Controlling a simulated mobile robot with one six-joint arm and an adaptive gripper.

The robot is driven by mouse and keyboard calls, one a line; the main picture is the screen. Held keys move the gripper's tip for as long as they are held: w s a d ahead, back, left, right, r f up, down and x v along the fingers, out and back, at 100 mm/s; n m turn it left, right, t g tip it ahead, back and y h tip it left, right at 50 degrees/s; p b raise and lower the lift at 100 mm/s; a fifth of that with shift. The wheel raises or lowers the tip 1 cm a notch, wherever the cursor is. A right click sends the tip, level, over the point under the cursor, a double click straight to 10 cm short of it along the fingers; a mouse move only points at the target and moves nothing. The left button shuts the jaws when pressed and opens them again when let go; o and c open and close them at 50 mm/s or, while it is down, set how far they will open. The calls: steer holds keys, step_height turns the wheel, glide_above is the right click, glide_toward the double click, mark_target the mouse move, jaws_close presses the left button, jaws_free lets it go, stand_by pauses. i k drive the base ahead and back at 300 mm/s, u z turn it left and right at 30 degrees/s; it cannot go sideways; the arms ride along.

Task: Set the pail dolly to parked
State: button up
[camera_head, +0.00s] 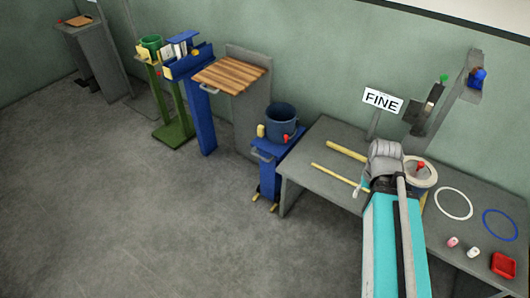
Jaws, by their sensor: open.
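The pail dolly is most likely the blue stand (267,178) left of the grey table, though no label shows on it. A dark blue pail (281,121) sits upright on its top. A small red part (286,139) shows at the pail's front and a yellow block (261,130) at its left. A grey bar handle (262,155) sticks out below the top. Small yellow-tipped feet touch the floor. Whether any part is a parking control is too small to tell. My teal body and grey arm links are at the lower right, apart from the dolly; my gripper cannot be made out.
A wood-topped stand (232,74) and blue and green stands line the wall. The floor (180,220) at left is clear.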

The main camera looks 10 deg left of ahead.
mark_target(271, 155)
steer(key=i, duration=0.85)
steer(key=u, duration=0.05)
